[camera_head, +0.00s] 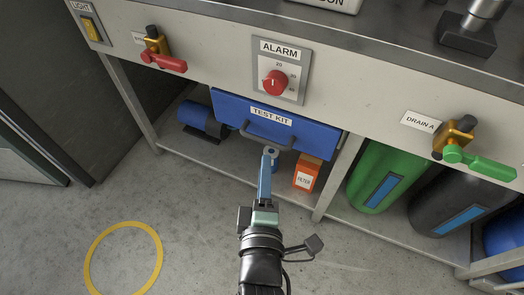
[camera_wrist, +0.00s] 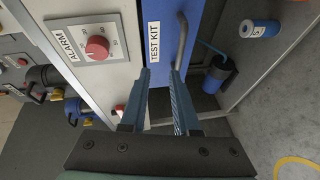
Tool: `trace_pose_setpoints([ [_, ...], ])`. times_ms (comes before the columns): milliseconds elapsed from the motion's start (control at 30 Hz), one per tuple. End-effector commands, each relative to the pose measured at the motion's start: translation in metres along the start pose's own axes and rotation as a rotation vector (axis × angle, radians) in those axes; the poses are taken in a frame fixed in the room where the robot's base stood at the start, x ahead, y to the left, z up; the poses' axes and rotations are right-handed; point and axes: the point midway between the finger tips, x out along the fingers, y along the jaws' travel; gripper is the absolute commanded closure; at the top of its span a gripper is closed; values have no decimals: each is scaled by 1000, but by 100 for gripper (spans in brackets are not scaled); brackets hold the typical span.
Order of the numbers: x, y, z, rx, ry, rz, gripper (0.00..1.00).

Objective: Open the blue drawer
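The blue drawer (camera_head: 240,113), labelled TEST KIT, sits under the grey panel and looks shut. It also shows in the wrist view (camera_wrist: 166,55). Its grey bar handle (camera_head: 266,138) runs across the lower front and appears in the wrist view (camera_wrist: 182,38) just beyond the right finger. My gripper (camera_head: 268,153) is in front of and just below the handle, pointing at it. In the wrist view my gripper (camera_wrist: 161,74) is open, with nothing held between its fingers. Whether a fingertip touches the handle I cannot tell.
The red ALARM knob (camera_head: 275,83) is above the drawer. A red-handled valve (camera_head: 163,60) is left, a green-handled valve (camera_head: 478,162) right.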

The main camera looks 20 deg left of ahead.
Motion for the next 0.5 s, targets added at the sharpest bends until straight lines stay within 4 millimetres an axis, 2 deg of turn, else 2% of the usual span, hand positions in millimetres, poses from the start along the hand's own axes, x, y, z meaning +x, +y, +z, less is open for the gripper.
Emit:
trace_pose_setpoints([
  [33,-1,-22,2,-18,2,-16,70],
  [133,-4,-36,2,-46,4,-31,70],
  [333,5,-38,2,-55,5,-33,70],
  [500,29,-39,3,-54,4,-31,70],
])
